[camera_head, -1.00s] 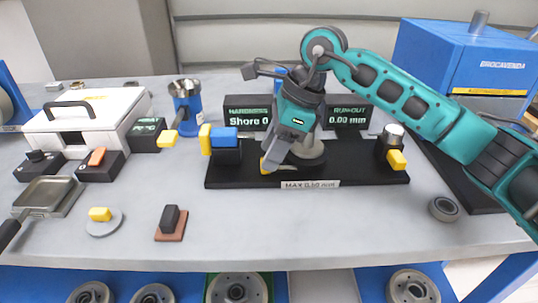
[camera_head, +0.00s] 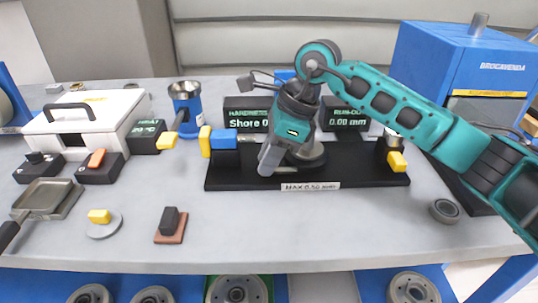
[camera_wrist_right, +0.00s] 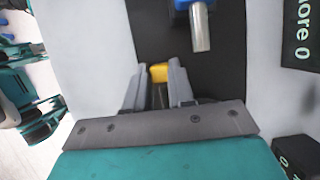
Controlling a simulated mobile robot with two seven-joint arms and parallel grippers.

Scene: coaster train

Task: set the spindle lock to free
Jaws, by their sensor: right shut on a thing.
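My right gripper (camera_head: 268,168) reaches down over the front of the black run-out stand (camera_head: 225,180), left of its round grey spindle base (camera_head: 318,160). In the right wrist view, the gripper (camera_wrist_right: 158,85) is shut on a small yellow-tipped lever (camera_wrist_right: 158,72), which appears to be the spindle lock. In the head view the fingers hide this lever. I cannot read its lock setting. My left gripper is not in view.
A blue block (camera_head: 223,136) with a yellow end stands left on the stand; its metal rod shows in the right wrist view (camera_wrist_right: 200,30). A yellow knob (camera_head: 397,161) is at the stand's right. Dark displays (camera_head: 346,118) stand behind.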

